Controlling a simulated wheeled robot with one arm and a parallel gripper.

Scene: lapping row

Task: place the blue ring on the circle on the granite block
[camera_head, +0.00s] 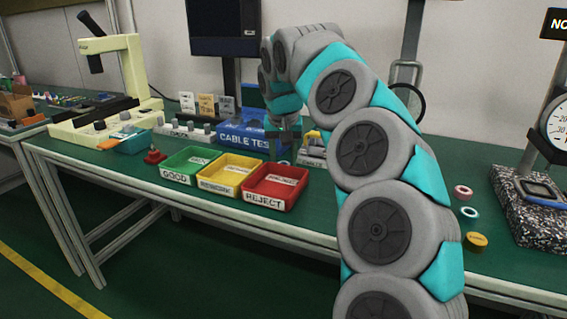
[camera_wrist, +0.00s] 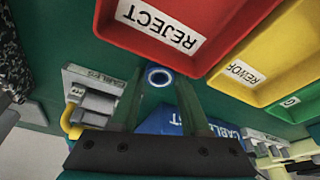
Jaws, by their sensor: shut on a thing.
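My gripper (camera_head: 283,150) is over the bench beside the red tray, its fingers pointing down. In the wrist view its two fingers (camera_wrist: 160,80) close on a small blue ring (camera_wrist: 149,77) at their tips. In the head view the ring is too small and covered to make out clearly. The speckled granite block (camera_head: 512,205) stands at the right of the bench, far from my gripper. A blue-framed flat square thing lies on its top (camera_head: 540,190). I cannot make out a circle on the block.
Red (camera_head: 277,187), yellow (camera_head: 229,174) and green (camera_head: 187,165) trays line the front edge. A pink ring (camera_head: 462,186), a pale blue ring (camera_head: 462,212) and a yellow round piece (camera_head: 476,242) lie left of the granite block. A dial gauge (camera_head: 557,128) stands over it.

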